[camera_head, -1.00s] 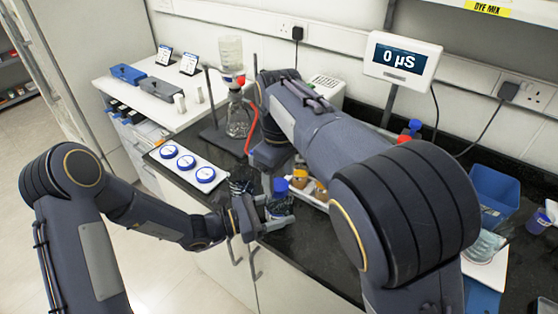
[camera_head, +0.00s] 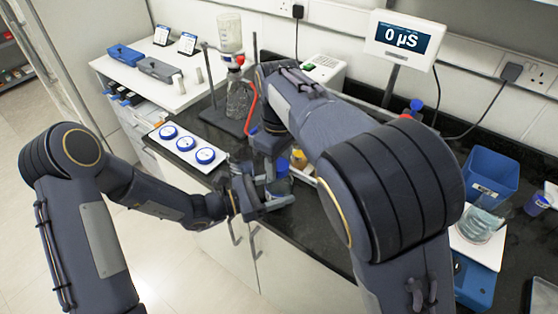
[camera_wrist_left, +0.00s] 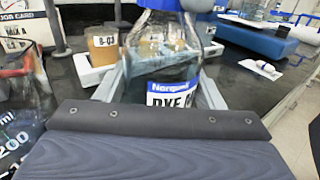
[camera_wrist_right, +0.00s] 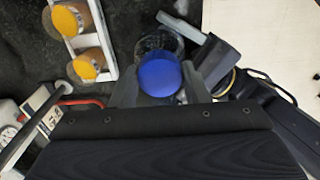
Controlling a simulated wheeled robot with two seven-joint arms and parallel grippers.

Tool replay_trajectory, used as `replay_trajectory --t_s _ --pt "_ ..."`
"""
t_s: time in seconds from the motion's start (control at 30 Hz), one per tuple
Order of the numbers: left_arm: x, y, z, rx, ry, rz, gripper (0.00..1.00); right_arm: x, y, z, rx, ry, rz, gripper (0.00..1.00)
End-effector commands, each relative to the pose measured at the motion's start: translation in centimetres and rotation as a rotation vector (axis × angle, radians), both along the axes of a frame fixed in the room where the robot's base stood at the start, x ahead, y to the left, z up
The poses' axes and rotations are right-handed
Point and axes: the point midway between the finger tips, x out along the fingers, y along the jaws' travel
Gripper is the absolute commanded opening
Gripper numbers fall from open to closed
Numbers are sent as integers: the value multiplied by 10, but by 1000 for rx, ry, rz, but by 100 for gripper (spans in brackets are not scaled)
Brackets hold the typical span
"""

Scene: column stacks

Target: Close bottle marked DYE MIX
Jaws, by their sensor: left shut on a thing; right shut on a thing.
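A clear glass bottle (camera_wrist_left: 170,65) with a white and blue label, "DYE" legible, stands upright in the left wrist view. My left gripper (camera_head: 274,200) is shut around its body. A blue screw cap (camera_wrist_right: 160,75) is at the bottle's mouth, seen from above in the right wrist view, with the glass (camera_wrist_right: 158,42) beneath it. My right gripper (camera_wrist_right: 158,88) is shut on the cap from above. In the head view the bottle and cap are mostly hidden by my grippers. How tightly the cap sits on the neck cannot be told.
A white rack with orange-capped amber vials (camera_wrist_right: 88,62) stands close beside the bottle. A stand with a flask (camera_head: 238,100) and red tube is behind. A white tray with three blue-rimmed discs (camera_head: 188,143) lies to the left. A blue bin (camera_head: 490,172) is at the right.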

Motion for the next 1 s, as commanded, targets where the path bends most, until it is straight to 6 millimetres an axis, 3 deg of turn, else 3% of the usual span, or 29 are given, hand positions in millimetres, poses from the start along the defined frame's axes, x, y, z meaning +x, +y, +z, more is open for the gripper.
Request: replay_trajectory --t_s 0.13,0.4,0.57,0.6,0.7,0.77,1.0 --pt "0 0 0 0 0 -1 0 0 0 0 2 0 -171 14" --pt "0 0 0 0 0 -1 0 0 0 0 1 -2 -710 14" --pt "0 0 0 0 0 -1 0 0 0 0 1 -2 -708 14" --pt "0 0 0 0 0 -1 0 0 0 0 1 -2 -708 47" --pt "0 0 0 0 0 -1 0 0 0 0 1 -2 -707 60" --pt "0 0 0 0 0 -1 0 0 0 0 1 -2 -707 67" --pt "0 0 0 0 0 -1 0 0 0 0 1 -1 -706 67"
